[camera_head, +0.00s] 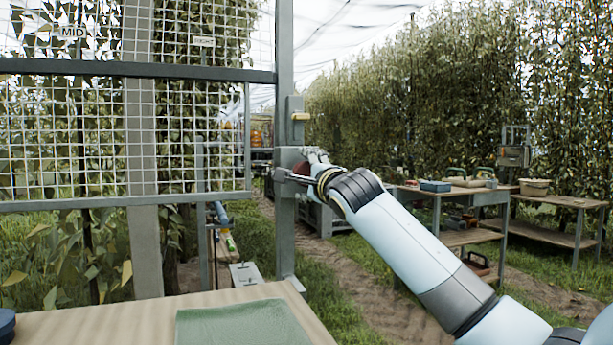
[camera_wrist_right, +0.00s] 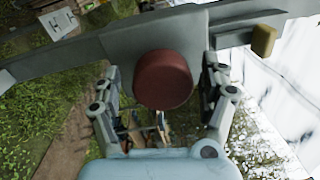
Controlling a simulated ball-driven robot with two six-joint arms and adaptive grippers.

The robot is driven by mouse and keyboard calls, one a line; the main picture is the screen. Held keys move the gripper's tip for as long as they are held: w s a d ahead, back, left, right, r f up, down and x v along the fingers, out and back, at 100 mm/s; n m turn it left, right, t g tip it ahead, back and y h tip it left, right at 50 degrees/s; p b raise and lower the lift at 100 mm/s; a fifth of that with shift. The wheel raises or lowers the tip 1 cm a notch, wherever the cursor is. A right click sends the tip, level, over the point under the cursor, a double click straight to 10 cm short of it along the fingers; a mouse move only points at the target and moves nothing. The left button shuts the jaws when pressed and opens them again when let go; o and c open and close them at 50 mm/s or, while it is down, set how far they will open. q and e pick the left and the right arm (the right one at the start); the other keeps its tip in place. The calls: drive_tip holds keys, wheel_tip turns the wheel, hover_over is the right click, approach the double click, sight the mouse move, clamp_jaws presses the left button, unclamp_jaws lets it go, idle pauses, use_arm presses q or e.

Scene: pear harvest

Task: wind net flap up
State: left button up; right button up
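The net flap (camera_head: 188,198), a white mesh in a grey frame, hangs at the left with its lower bar above the grass. A grey post (camera_head: 284,240) stands at its right edge and carries a grey winch box (camera_head: 288,160). A dark red round knob (camera_head: 301,168) is on the box; it also shows in the wrist view (camera_wrist_right: 163,80). My right gripper (camera_head: 305,177) is at the box. In the wrist view its fingers (camera_wrist_right: 162,66) stand apart on either side of the knob, with gaps showing. My left gripper is not in view.
A small yellow piece (camera_head: 300,116) sits on the post above the box. A table top (camera_head: 110,325) with a green mat (camera_head: 240,325) is in front. Benches with trays and a basket (camera_head: 534,187) stand at the right. A dirt path runs behind the post.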

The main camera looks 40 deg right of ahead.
drive_tip(key=shift+s, duration=0.15)
drive_tip(key=v, duration=1.1)
drive_tip(key=shift+s, duration=0.35)
drive_tip(key=shift+a+f, duration=0.1)
